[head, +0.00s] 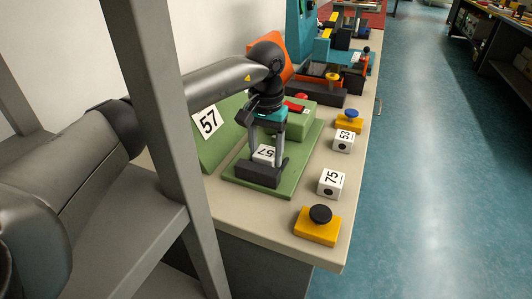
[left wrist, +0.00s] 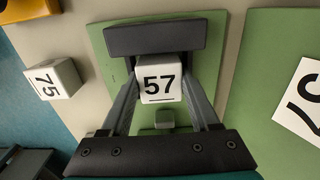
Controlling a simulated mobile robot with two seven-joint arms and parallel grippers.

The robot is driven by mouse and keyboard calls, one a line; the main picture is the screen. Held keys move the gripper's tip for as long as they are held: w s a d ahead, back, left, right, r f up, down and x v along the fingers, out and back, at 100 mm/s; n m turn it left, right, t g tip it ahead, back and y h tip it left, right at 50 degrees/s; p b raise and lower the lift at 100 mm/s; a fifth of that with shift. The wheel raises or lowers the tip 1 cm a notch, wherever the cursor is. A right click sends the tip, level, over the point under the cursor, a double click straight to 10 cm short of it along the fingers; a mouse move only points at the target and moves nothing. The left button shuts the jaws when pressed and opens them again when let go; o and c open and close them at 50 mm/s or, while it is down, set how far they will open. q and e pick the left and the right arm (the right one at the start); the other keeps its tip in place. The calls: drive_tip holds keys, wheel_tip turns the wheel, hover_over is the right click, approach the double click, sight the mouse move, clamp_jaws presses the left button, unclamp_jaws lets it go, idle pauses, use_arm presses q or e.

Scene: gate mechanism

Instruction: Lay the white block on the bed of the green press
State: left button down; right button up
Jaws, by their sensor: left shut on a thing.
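The white block (head: 264,152) marked 57 is between the fingers of my left gripper (head: 265,158), which is shut on it. It also shows in the left wrist view (left wrist: 160,82), with a finger on each side. The green press has a flat green bed (head: 291,178) with a dark bar (head: 258,175) across its front end. The block is over this bed, close behind the bar; I cannot tell whether it touches the bed. A green panel (head: 196,150) marked 57 stands beside the press. My right gripper is not in view.
White blocks marked 75 (head: 331,184) and 53 (head: 343,141) stand right of the press on the bench (head: 285,232). A teal machine (head: 325,50) is behind.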

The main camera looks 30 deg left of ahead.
sight(266, 152)
use_arm(q)
drive_tip(key=shift+f, duration=0.15)
drive_tip(key=shift+c, duration=0.6)
unclamp_jaws()
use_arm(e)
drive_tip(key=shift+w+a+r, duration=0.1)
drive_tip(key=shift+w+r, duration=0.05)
use_arm(q)
wheel_tip(266, 152, up, 12)
drive_tip(key=p, duration=0.3)
drive_tip(key=shift+r+p, duration=0.2)
drive_tip(key=shift+p, duration=0.15)
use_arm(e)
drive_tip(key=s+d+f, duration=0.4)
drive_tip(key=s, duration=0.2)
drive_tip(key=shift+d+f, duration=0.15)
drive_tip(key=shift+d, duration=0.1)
